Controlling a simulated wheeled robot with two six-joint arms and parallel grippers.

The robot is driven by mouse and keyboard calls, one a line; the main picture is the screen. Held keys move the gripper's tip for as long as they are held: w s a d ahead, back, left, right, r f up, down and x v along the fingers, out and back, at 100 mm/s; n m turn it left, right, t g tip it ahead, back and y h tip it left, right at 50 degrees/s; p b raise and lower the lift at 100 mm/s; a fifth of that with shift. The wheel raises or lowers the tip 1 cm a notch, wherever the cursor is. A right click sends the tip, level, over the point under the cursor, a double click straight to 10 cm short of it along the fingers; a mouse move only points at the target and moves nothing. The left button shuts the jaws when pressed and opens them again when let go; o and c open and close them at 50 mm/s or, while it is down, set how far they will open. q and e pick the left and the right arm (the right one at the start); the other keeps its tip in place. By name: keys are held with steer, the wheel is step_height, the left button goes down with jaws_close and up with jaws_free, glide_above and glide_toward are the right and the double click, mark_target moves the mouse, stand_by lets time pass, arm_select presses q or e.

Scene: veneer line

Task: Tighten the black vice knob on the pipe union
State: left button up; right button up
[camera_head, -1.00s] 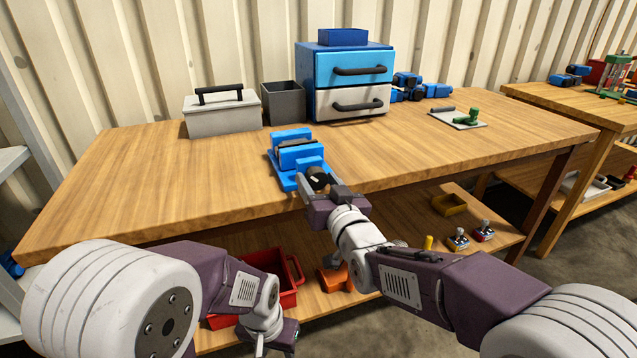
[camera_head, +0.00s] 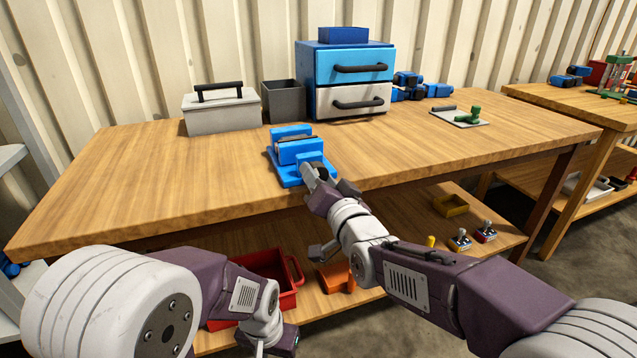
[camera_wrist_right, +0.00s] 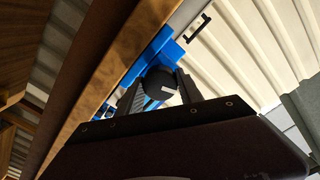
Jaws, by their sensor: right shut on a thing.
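The blue vice (camera_head: 287,180) stands at the front edge of the workbench. A dark piece between its blue jaws is too small to make out as the pipe union. The black vice knob (camera_wrist_right: 158,83) shows in the right wrist view, with a small white mark on its face. My right gripper (camera_head: 322,178) is at the front of the vice and shut on the knob, one finger on each side. In the head view the gripper mostly hides the knob. My left gripper (camera_head: 278,342) hangs low at the bottom, away from the vice, its fingers not clear.
On the workbench (camera_head: 190,180) stand a grey toolbox (camera_head: 220,112), a dark bin (camera_head: 284,103), a blue drawer cabinet (camera_head: 350,75) and a grey plate with a green part (camera_head: 468,115). A red crate (camera_head: 285,297) sits on the lower shelf. The bench left of the vice is clear.

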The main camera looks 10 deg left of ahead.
steer(key=shift+m+b, duration=0.9)
steer(key=shift+m, duration=0.9)
steer(key=o, duration=1.4)
steer(key=shift+s, duration=0.1)
steer(key=p+v, duration=0.1)
steer(key=v, duration=0.8)
